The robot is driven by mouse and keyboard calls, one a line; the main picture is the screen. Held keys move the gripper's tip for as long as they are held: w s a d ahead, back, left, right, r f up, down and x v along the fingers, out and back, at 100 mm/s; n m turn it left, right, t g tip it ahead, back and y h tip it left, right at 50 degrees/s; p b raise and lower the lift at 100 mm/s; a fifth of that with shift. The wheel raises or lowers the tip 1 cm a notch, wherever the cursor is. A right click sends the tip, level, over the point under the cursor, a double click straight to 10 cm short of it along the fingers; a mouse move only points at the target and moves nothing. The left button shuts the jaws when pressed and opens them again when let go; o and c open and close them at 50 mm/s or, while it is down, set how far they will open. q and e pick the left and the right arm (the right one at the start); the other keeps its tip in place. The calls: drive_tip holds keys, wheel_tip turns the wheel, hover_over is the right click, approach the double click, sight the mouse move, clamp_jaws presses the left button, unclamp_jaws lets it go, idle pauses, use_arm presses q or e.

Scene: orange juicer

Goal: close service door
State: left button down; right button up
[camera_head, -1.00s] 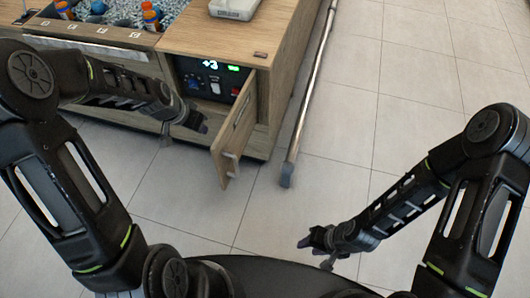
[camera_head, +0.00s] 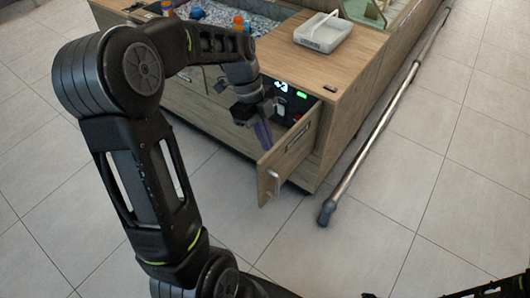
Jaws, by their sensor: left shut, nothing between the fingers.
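The wooden service door (camera_head: 287,160) stands open at the end of the counter, swung out toward me. A pale handle (camera_head: 272,184) is on its lower outer part. Behind it is the dark compartment (camera_head: 285,103) with lit displays, partly hidden by my left arm and the door. My left gripper (camera_head: 264,132) is shut and empty, pointing down just left of the door, in front of the opening. I cannot tell whether it touches the door. Only bits of my right arm show at the bottom right edge; its gripper is not clearly visible.
A grey-white tray (camera_head: 323,33) sits on the wooden counter top (camera_head: 308,67). A metal rail (camera_head: 372,138) runs along the floor right of the counter. The tiled floor is otherwise clear.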

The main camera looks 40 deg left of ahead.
sight(263, 160)
use_arm(q)
wheel_tip(263, 160, down, 9)
drive_tip(key=shift+f, duration=0.15)
drive_tip(key=shift+a, duration=0.4)
drive_tip(key=shift+a, duration=0.1)
idle(0.4)
